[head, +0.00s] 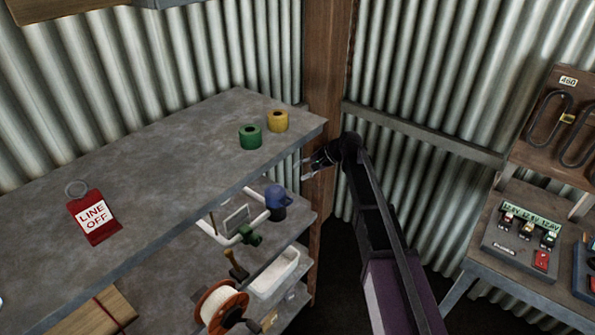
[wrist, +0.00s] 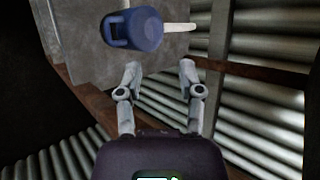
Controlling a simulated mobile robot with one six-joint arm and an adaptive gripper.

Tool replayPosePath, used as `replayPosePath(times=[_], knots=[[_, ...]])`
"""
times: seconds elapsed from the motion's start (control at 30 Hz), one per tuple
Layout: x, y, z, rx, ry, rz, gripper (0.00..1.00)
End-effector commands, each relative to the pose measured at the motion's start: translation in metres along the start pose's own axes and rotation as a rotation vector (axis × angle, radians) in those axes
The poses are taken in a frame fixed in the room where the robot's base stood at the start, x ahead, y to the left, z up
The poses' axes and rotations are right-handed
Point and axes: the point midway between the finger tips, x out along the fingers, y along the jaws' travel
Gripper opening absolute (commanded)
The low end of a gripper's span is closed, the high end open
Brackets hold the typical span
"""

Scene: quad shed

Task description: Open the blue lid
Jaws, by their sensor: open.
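The blue lid (head: 275,192) tops a dark container on the shelf under the grey top, near its right end. In the wrist view the lid (wrist: 146,30) is round, with a loop-shaped part at its left side. It looks closed, though I see it only from outside. My gripper (head: 305,168) is to the right of and above the lid in the head view, beside the wooden post. In the wrist view my gripper (wrist: 160,72) has its two fingers spread and empty, with the lid beyond the tips. Nothing touches the lid.
A white pipe with a green valve (head: 250,235) lies beside the lid. A white tray (head: 275,272) and an orange reel (head: 222,305) are lower. The wooden post (head: 322,90) stands close to my gripper. Green tape (head: 250,137) and yellow tape (head: 278,121) sit on top.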

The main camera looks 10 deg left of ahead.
Motion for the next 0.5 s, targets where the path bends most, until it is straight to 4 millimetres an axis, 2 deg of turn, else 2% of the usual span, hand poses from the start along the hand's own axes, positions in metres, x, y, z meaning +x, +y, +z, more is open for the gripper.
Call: replayPosePath(times=[0.03, 0.5], knots=[[-0.006, -0.003, -0.009, 0.003, 0.016, -0.007, 0.48], [-0.029, -0.005, -0.009, 0.001, 0.013, -0.006, 0.48]])
